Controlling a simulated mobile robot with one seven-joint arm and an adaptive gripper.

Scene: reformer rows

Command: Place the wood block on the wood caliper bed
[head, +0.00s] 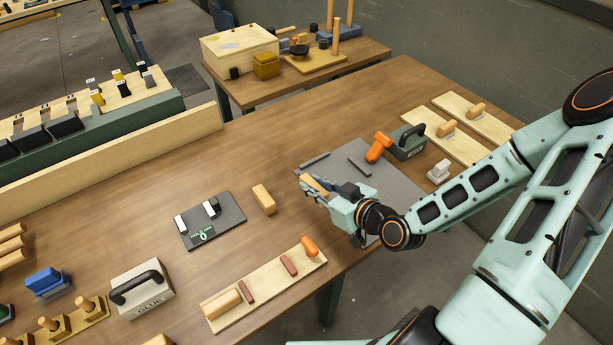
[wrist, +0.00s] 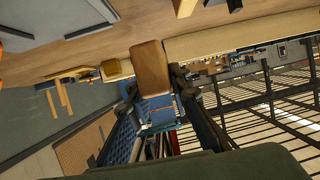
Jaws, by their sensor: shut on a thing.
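My gripper (head: 322,190) is shut on a wood block (head: 315,183), held over the left part of a grey mat. In the wrist view the brown block (wrist: 150,66) sticks out beyond the fingertips (wrist: 155,92). A pale wooden board (head: 250,299) with two red-brown bars, a wooden roll and an orange knob lies at the front table edge, below and left of the gripper; it looks like the wood caliper bed, but I cannot be sure. Another wood block (head: 264,198) lies on the table, left of the gripper.
A dark plate (head: 231,209) with two small blocks and a green mark lies left of that loose block. The grey mat (head: 394,181) carries dark bars. An orange-handled tool (head: 379,147) and a green box (head: 409,142) stand behind.

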